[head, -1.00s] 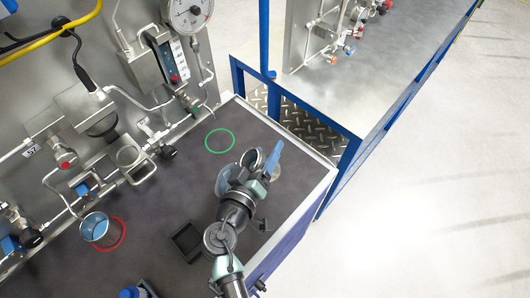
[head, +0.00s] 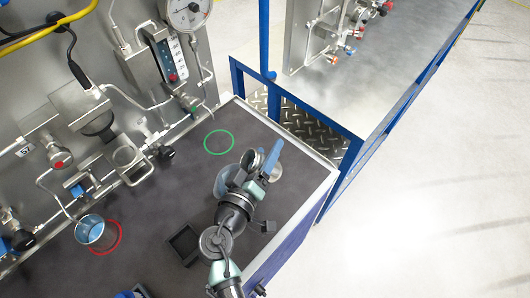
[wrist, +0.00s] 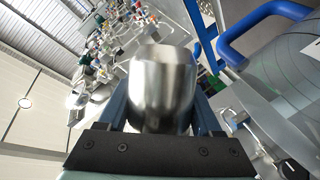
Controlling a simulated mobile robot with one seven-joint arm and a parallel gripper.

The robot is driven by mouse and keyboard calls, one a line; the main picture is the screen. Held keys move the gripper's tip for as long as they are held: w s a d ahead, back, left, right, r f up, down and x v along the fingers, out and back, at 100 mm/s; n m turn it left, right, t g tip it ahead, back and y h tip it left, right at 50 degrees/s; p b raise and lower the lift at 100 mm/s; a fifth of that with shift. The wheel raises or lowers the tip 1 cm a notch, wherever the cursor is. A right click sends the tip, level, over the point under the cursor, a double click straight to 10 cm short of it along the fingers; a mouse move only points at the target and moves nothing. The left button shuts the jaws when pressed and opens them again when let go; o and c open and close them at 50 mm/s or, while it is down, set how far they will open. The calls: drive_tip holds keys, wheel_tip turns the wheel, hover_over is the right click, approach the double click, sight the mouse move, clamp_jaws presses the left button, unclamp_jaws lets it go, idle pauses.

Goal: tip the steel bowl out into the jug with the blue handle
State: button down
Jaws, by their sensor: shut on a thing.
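My gripper (head: 259,168) is in the middle of the head view, above the dark bench top. It is shut on the steel bowl (head: 250,160), whose round rim shows partly beside a blue finger. In the wrist view the bowl (wrist: 163,85) is a shiny steel body between the two fingers. A clear jug (head: 221,183) stands just left of my gripper in the head view, partly hidden by it. In the wrist view a large clear jug (wrist: 290,75) with a thick blue handle (wrist: 262,22) is close on the right. The bowl's contents are not visible.
A bluish, clear-looking cup (head: 90,230) stands by a red ring (head: 119,238) at the left. A green ring (head: 219,143) lies empty on the bench. A black open box (head: 184,244) is in front. Pipes and a gauge (head: 187,14) line the back panel.

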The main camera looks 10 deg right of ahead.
drive_tip(key=shift+f+b, duration=0.1)
drive_tip(key=shift+b, duration=0.3)
drive_tip(key=shift+n+b, duration=0.6)
drive_tip(key=shift+b, duration=0.05)
drive_tip(key=shift+f+n+t+h+b, duration=0.1)
drive_tip(key=shift+n+t+h+b, duration=0.3)
drive_tip(key=shift+b, duration=0.5)
drive_tip(key=shift+a+f+n+b, duration=0.1)
drive_tip(key=shift+n+b, duration=0.4)
drive_tip(key=shift+b, duration=0.3)
